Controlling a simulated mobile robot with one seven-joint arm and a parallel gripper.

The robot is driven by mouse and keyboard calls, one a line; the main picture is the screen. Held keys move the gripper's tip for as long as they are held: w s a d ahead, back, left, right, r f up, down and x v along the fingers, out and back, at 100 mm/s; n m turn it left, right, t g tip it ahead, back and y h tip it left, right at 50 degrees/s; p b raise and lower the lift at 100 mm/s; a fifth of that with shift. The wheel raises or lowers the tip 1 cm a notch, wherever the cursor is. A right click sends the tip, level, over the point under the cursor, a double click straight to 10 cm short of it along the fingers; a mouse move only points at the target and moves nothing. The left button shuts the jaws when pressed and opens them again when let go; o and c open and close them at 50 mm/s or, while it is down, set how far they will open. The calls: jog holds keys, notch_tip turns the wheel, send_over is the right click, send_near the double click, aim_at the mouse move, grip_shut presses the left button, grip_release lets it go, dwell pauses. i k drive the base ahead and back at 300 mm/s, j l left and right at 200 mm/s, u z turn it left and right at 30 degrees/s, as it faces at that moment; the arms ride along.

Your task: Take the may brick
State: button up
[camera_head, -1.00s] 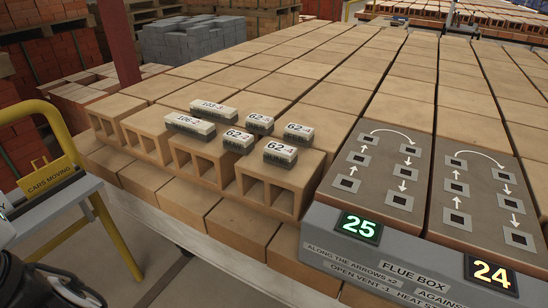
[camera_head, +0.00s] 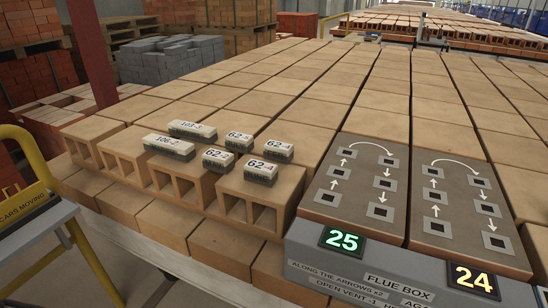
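Several small tagged bricks with white tops and dark speckled sides lie on top of the large tan hollow bricks. The brick tagged 103-3 (camera_head: 192,130) is farthest left at the back, with the brick tagged 106-2 (camera_head: 169,147) in front of it. To their right are a back brick tagged 62 (camera_head: 239,142), a front brick tagged 62 (camera_head: 217,160), a right brick tagged 62 (camera_head: 278,151) and the nearest brick, tagged 62-4 (camera_head: 261,172). Some last digits are unclear. No tag reads "may". My gripper is not in view.
A grey flue box (camera_head: 385,275) with displays 25 and 24 stands front right, beside two arrow-marked panels (camera_head: 360,180). A yellow rail (camera_head: 75,235) and a "cars moving" sign (camera_head: 22,205) are at the left. Tan bricks (camera_head: 300,105) fill the background.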

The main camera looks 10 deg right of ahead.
aim_at(218, 161)
jog(key=i+l+u, duration=0.25)
jog(key=i, duration=0.3)
jog(key=i+l+u, duration=0.25)
jog(key=i+l, duration=0.15)
jog(key=i, duration=0.15)
